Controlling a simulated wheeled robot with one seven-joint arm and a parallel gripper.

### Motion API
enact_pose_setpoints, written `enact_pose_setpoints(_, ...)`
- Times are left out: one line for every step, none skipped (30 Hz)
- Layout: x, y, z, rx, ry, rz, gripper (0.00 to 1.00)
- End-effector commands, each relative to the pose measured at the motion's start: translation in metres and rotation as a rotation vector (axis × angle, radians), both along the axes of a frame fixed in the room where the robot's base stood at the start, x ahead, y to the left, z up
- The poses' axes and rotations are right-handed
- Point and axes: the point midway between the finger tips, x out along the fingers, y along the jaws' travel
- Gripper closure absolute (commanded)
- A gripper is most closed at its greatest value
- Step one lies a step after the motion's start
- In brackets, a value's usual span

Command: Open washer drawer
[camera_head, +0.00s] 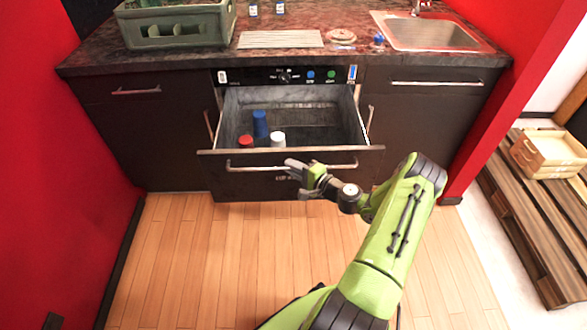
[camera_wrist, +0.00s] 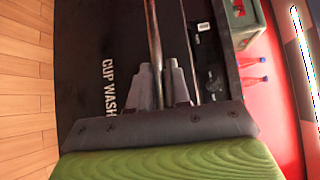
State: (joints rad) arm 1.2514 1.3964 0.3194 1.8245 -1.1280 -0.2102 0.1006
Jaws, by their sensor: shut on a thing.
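The washer drawer (camera_head: 232,161) is pulled out from under the counter, and its grey inside shows from above. A blue cup (camera_head: 260,124), a red cup (camera_head: 246,141) and a white cup (camera_head: 278,140) stand at its left side. A long metal handle (camera_head: 336,167) runs across the drawer front. In the wrist view the handle bar (camera_wrist: 153,45) passes between my two fingers (camera_wrist: 160,85), beside white lettering on the dark front.
A control panel (camera_head: 284,76) sits above the drawer. A green crate (camera_head: 178,24), a ribbed board (camera_head: 280,39) and a sink (camera_head: 428,32) are on the counter. Dark cabinets flank the drawer. Wooden floor (camera_head: 215,250) in front is clear. A pallet (camera_head: 535,215) lies at the right beyond a red wall.

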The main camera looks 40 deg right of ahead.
Motion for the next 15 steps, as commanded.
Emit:
enact_pose_setpoints(-0.0002,-0.0009,-0.0002,-0.001,0.001,-0.003,1.00)
enact_pose_setpoints(-0.0002,-0.0009,-0.0002,-0.001,0.001,-0.003,1.00)
enact_pose_setpoints(-0.0002,-0.0009,-0.0002,0.000,0.000,-0.003,1.00)
enact_pose_setpoints(-0.0002,-0.0009,-0.0002,0.000,0.000,-0.003,1.00)
enact_pose_setpoints(-0.0002,-0.0009,-0.0002,0.000,0.000,-0.003,1.00)
enact_pose_setpoints(-0.0002,-0.0009,-0.0002,0.000,0.000,-0.003,1.00)
enact_pose_setpoints(-0.0002,-0.0009,-0.0002,0.000,0.000,-0.003,1.00)
enact_pose_setpoints(-0.0002,-0.0009,-0.0002,0.000,0.000,-0.003,0.78)
enact_pose_setpoints(-0.0003,-0.0008,-0.0002,0.000,0.000,-0.002,0.72)
enact_pose_setpoints(-0.0003,-0.0008,-0.0002,0.000,0.000,-0.002,0.68)
enact_pose_setpoints(-0.0003,-0.0007,-0.0001,0.000,0.000,-0.002,0.64)
enact_pose_setpoints(-0.0002,-0.0006,-0.0001,0.000,0.000,-0.002,0.64)
enact_pose_setpoints(-0.0002,-0.0006,0.0000,0.000,0.000,-0.002,0.64)
enact_pose_setpoints(-0.0001,-0.0005,0.0000,0.000,0.000,-0.001,0.64)
enact_pose_setpoints(-0.0001,-0.0004,0.0000,0.000,0.000,-0.001,0.64)
